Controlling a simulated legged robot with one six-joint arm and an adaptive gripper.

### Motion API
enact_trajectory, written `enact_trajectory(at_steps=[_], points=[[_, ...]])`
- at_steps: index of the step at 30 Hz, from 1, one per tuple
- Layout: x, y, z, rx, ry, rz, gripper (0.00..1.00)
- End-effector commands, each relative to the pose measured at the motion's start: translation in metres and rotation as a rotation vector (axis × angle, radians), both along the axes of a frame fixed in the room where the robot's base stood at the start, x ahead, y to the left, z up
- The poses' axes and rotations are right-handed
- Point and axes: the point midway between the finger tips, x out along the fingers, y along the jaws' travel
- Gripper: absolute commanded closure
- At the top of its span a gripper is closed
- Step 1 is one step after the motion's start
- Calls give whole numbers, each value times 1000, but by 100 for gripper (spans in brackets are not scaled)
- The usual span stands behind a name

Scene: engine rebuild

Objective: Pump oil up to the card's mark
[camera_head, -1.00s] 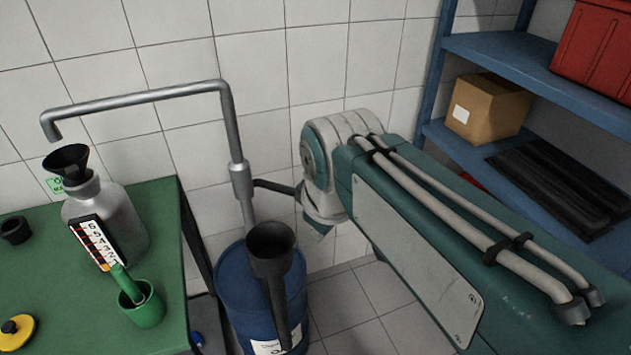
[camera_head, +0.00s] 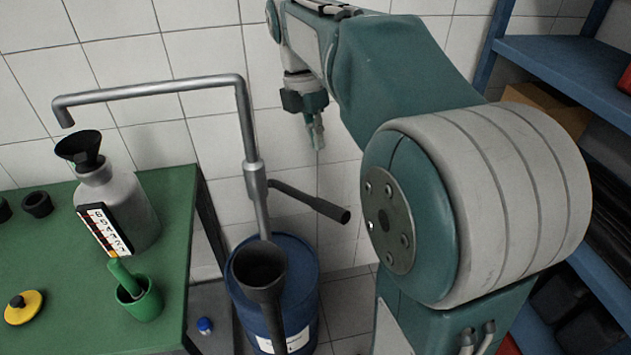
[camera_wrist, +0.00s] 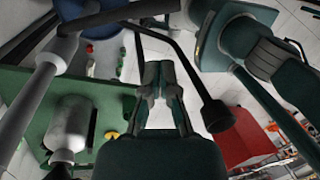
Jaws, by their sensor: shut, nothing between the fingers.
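The blue oil drum (camera_head: 305,300) carries a grey pump with a bent spout (camera_head: 150,92). The spout's outlet hangs above the black funnel (camera_head: 80,147) in the neck of the grey jug (camera_head: 135,205). The card (camera_head: 103,230), with its marked rows, leans against the jug; the oil level cannot be seen. The dark pump lever (camera_head: 310,201) slopes down to the right to its black grip. My gripper (camera_head: 317,138) is shut and empty, above the lever and apart from it.
The green bench (camera_head: 60,290) holds a green cup (camera_head: 145,300) with a green-handled tool, a yellow disc (camera_head: 24,307) and black rings. Blue shelving (camera_head: 550,55) stands right. Tiled wall is behind.

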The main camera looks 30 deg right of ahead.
Motion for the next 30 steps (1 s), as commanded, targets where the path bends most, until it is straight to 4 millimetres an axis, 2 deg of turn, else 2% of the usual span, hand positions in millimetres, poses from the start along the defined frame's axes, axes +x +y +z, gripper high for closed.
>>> enact_trajectory(at_steps=[6, 19, 23, 30], points=[[10, -8, 0, 27, 57, 116, 100], [9, -8, -5, 29, 60, 121, 100], [4, -11, -22, 30, 61, 121, 100], [-6, -13, -66, 29, 61, 120, 100]])
